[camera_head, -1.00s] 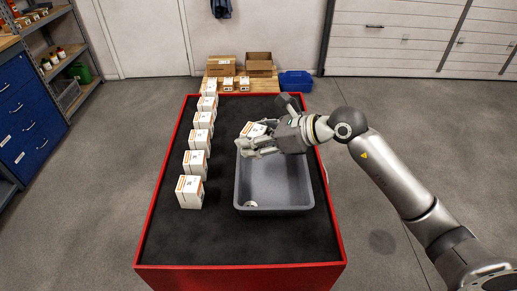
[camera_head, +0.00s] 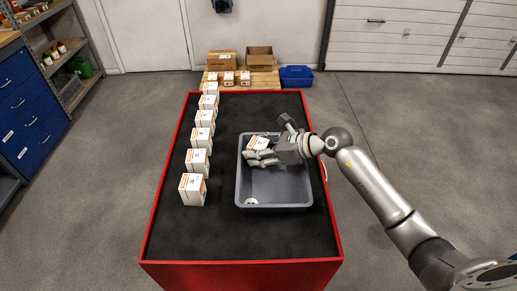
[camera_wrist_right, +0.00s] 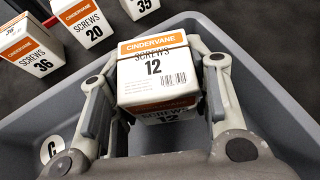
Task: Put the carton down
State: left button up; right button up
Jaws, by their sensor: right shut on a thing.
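My right gripper (camera_head: 258,157) is at the far part of the grey tub on the red-edged table. It is shut on a white and orange carton (camera_head: 257,143). In the right wrist view the carton (camera_wrist_right: 155,75) reads "CINDERVANE SCREWS 12" and sits between the two fingers (camera_wrist_right: 160,100). The grey tub (camera_head: 240,195) lies below and around the carton; a round "C" mark shows inside it. Whether the carton touches the tub's floor is hidden. My left gripper is not in view.
A row of several white and orange cartons (camera_head: 193,190) stands along the table's left side. The dark table top (camera_head: 235,235) is clear in front of the tub. Behind the table are a pallet with boxes (camera_head: 259,58) and a blue bin (camera_head: 296,76).

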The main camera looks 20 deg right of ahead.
jog(key=shift+f, duration=0.2)
jog(key=o, duration=1.1)
jog(key=shift+r, duration=0.1)
jog(key=shift+r, duration=0.15)
jog(key=shift+s+d, duration=0.15)
jog(key=shift+d, duration=0.1)
jog(key=b+v, duration=0.4)
jog(key=v, duration=0.6)
jog(key=shift+s+d, duration=0.15)
jog(key=shift+s, duration=0.05)
jog(key=shift+s+d+r, duration=0.25)
jog(key=shift+d+r, duration=0.05)
jog(key=shift+r, duration=0.1)
